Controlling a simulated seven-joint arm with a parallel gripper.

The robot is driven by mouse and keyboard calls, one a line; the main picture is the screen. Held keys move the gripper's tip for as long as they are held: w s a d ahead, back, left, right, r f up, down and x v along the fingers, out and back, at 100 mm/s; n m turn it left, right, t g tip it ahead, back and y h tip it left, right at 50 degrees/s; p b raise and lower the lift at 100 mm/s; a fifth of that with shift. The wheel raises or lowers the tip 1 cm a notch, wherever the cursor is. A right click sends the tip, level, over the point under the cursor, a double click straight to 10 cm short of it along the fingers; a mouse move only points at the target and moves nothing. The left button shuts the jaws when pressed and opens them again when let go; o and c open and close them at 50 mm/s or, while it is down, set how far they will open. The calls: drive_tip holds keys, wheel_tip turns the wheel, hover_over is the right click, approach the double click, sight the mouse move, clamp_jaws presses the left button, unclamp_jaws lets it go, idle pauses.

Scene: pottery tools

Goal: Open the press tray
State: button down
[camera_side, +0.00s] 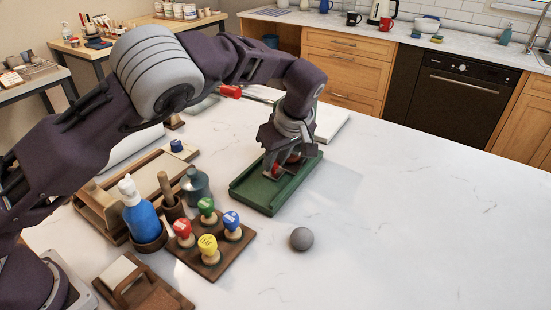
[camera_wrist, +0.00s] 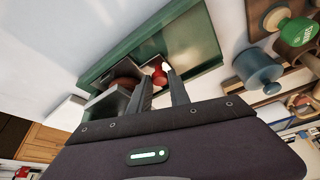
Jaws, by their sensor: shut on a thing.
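The press tray (camera_side: 258,197) is a green, shallow, rimmed rectangle on the white counter in the side view. It also shows in the wrist view (camera_wrist: 205,45). My gripper (camera_side: 280,170) reaches down over the tray's far half. In the wrist view, my gripper's fingers (camera_wrist: 159,84) stand on both sides of a small red knob (camera_wrist: 158,74), and I am shut on it. A grey block (camera_wrist: 105,103) and a brown rounded part (camera_wrist: 126,82) lie beside the fingers. My fingers hide part of the knob and what is under it.
The counter to the right is clear.

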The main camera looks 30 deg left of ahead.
drive_tip(key=shift+s, duration=0.1)
idle(0.7)
drive_tip(key=s, duration=0.9)
drive_tip(key=shift+s, duration=0.25)
drive_tip(key=c, duration=1.5)
unclamp_jaws()
drive_tip(key=v, duration=0.7)
drive_tip(key=shift+r, duration=0.1)
